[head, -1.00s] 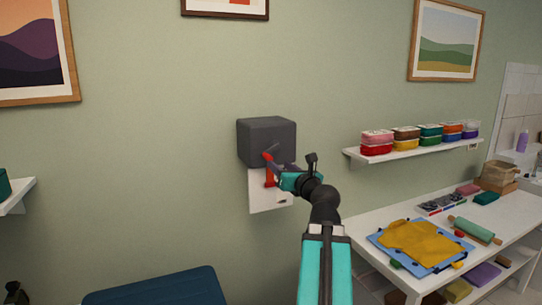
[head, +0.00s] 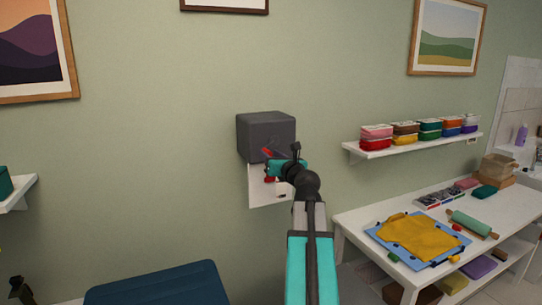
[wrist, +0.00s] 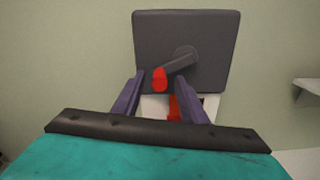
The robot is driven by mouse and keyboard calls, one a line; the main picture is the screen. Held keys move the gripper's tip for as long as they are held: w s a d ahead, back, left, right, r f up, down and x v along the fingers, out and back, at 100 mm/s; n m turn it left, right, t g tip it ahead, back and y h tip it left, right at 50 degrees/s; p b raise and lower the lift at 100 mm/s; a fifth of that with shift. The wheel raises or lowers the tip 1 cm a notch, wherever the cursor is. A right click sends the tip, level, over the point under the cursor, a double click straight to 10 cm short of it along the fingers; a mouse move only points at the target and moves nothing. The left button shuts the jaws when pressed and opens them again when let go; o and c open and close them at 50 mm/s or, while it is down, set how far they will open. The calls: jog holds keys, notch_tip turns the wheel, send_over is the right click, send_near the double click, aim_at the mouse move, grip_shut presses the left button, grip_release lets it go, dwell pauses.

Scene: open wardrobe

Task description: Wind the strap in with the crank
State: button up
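A dark grey box (head: 266,135) is mounted on the wall. In the wrist view its front (wrist: 160,30) carries a short grey crank arm (wrist: 180,64), pointing left and slightly down from its hub. A red knob (wrist: 159,79) is at the crank's end; it shows in the head view (head: 267,152). A red strap (wrist: 174,107) hangs below the box, partly hidden by my right finger. My gripper (wrist: 160,83) is open, its purple fingers apart on either side of the knob in the picture. I cannot tell whether they reach around it.
A white panel (head: 258,193) lies on the wall below the box. A white shelf (head: 410,146) with several coloured tubs is to the right, above a white table (head: 350,220) with craft things. A dark blue surface (head: 160,285) is at lower left.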

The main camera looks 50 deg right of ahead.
grip_shut()
jog(key=shift+f+n+b, duration=0.2)
jog(key=shift+n+b, duration=0.15)
jog(key=shift+n, duration=0.05)
